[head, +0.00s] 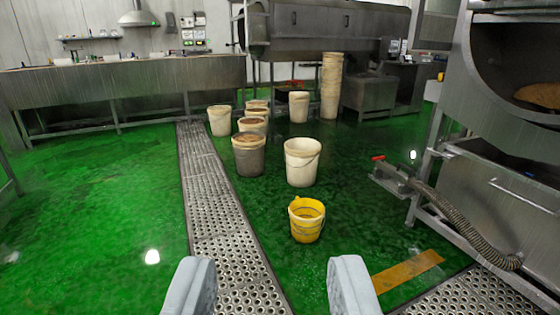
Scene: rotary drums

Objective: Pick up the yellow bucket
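The yellow bucket (306,220) stands upright on the green floor, just right of the metal drain grating. Its top is open and a thin dark handle hangs against its side. My gripper (270,290) shows at the bottom of the head view, with two light grey fingers wide apart. Nothing is between the fingers except the view of the floor and grating. The bucket is ahead of the fingers and slightly right of their middle, apart from them.
A white bucket (301,163) and a grey bucket (248,156) stand behind the yellow one, with several more beyond. The perforated grating (222,200) runs along the floor. A steel machine (510,120) with a corrugated hose (462,222) stands right. The green floor at left is clear.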

